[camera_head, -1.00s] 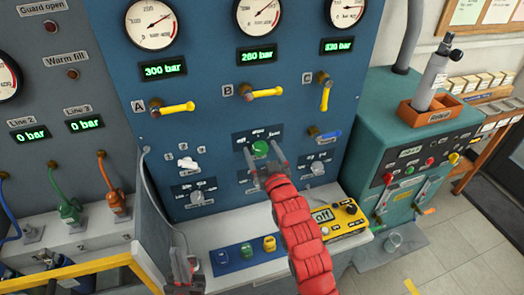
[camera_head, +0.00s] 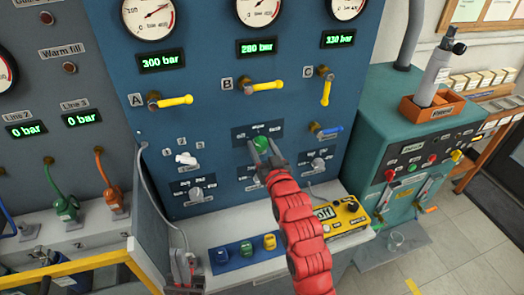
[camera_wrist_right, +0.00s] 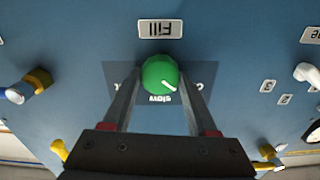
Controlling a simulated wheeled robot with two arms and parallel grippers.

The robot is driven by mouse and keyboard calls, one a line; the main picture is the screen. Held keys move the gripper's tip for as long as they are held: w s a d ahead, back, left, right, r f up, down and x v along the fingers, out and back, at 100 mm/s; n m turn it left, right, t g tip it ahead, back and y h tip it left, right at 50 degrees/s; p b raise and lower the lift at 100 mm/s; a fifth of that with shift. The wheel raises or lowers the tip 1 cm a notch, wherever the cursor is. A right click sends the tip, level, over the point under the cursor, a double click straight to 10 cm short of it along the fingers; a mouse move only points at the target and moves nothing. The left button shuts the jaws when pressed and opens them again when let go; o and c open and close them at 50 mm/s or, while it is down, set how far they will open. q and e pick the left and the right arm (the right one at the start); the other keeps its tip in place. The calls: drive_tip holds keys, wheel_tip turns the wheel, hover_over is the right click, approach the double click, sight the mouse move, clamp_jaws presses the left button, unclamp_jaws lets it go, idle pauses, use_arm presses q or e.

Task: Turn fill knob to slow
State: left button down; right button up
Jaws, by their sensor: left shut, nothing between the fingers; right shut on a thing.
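The green fill knob (camera_head: 261,143) sits on a dark label plate on the blue panel. It also shows in the right wrist view (camera_wrist_right: 160,73), where its white pointer mark points to the lower right, beside an upside-down word that looks like "slow". My right gripper (camera_head: 263,151) is at the knob, with one finger on each side, and is shut on it; its fingers also show in the wrist view (camera_wrist_right: 160,88).
Yellow valve levers (camera_head: 264,86) lie above the knob. A white selector knob (camera_head: 186,159) is at its left, with small grey knobs (camera_head: 196,193) lower down. A yellow meter (camera_head: 343,217) and blue block with small coloured parts (camera_head: 245,252) are on the ledge below.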

drive_tip(key=shift+d+f+m+b, duration=0.1)
drive_tip(key=shift+f+m+b, duration=0.05)
drive_tip(key=shift+m+b, duration=0.7)
drive_tip(key=m+b, duration=0.1)
drive_tip(key=m, duration=0.2)
drive_tip(key=shift+m+b, duration=0.45)
drive_tip(key=shift+m, duration=0.8)
drive_tip(key=shift+d+m, duration=0.1)
drive_tip(key=shift+m, duration=1.3)
drive_tip(key=o, duration=1.4)
